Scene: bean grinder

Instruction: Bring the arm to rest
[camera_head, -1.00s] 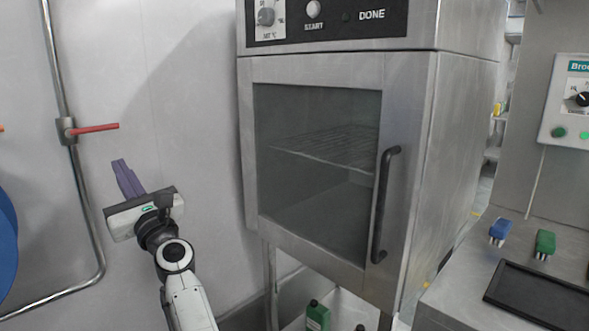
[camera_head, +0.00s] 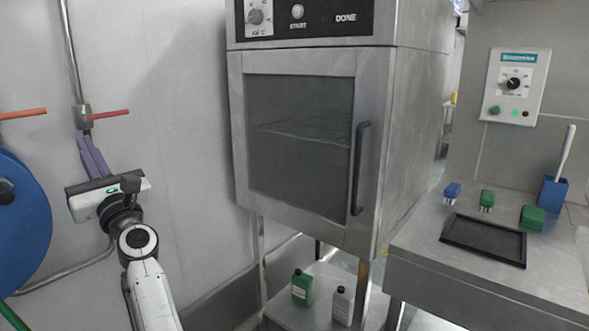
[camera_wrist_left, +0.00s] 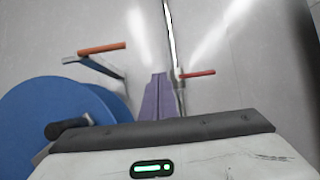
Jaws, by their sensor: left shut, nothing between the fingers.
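My left gripper (camera_head: 92,152) is raised at the left of the head view, in front of the pale wall. Its purple fingers are shut together and hold nothing. In the left wrist view the closed fingers (camera_wrist_left: 157,95) point towards the wall, near a pipe with a red valve handle (camera_wrist_left: 197,73). My right gripper is not in view.
A steel oven (camera_head: 300,140) with its door shut stands right of the arm. A blue hose reel (camera_head: 22,220) is close at the left. The red valve handle (camera_head: 108,114) juts out near the fingers. A bench (camera_head: 470,262) with a black tray (camera_head: 483,240) is at the right.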

